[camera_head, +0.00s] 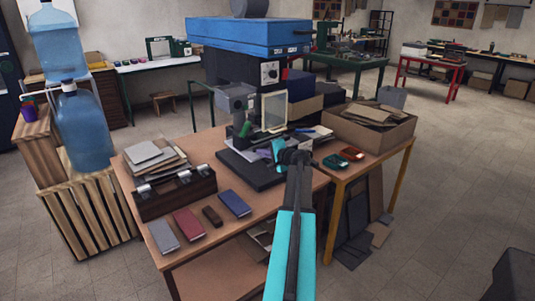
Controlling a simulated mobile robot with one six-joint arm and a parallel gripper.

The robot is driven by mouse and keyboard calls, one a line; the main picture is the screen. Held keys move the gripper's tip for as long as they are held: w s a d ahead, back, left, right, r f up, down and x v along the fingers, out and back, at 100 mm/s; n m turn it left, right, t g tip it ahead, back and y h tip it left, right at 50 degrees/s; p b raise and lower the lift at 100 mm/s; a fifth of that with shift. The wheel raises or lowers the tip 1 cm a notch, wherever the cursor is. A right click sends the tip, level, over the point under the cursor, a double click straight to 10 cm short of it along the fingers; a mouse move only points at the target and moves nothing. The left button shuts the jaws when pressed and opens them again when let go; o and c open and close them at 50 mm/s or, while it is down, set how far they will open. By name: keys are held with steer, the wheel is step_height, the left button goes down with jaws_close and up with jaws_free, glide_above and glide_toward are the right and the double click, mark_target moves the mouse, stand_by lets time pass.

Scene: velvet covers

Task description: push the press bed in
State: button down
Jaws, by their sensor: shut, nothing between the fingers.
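The press stands at the back of the brown table, with a wide blue head (250,36) above a dark column. Its bed looks like the dark flat plate (250,176) low at the front, jutting toward me over the tabletop. My turquoise and dark arm reaches up from the bottom of the picture. My gripper (279,150) is at the bed's right side, in front of the press; it is shut and empty. The arm's dark wrist hides part of the bed's right end, and I cannot tell whether the gripper touches it.
On the table (205,250) lie several small books, a dark wooden rack (175,193) and a stack of sheets (154,155). Right of my wrist lie green and red items (351,154) and a cardboard box (368,130). Water jugs (86,130) stand left.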

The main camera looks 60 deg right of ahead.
mark_target(255, 148)
steer(key=shift+w+d, duration=0.1)
steer(key=shift+w, duration=0.2)
steer(key=shift+w+d+b, duration=0.15)
steer(key=shift+w+d, duration=0.1)
steer(key=shift+w, duration=0.4)
steer(key=shift+w+d+b, duration=0.1)
steer(key=shift+w+d, duration=0.1)
steer(key=shift+w, duration=0.5)
steer(key=shift+w+d+b, duration=0.15)
steer(key=shift+w+d, duration=0.1)
steer(key=shift+w, duration=0.4)
steer(key=shift+r, duration=0.1)
steer(key=shift+a, duration=0.15)
steer(key=shift+s+a, duration=0.1)
steer(key=shift+s, duration=0.1)
steer(key=f+b+v, duration=0.1)
steer(key=b+v, duration=0.1)
steer(key=v, duration=1.1)
steer(key=shift+s, duration=0.45)
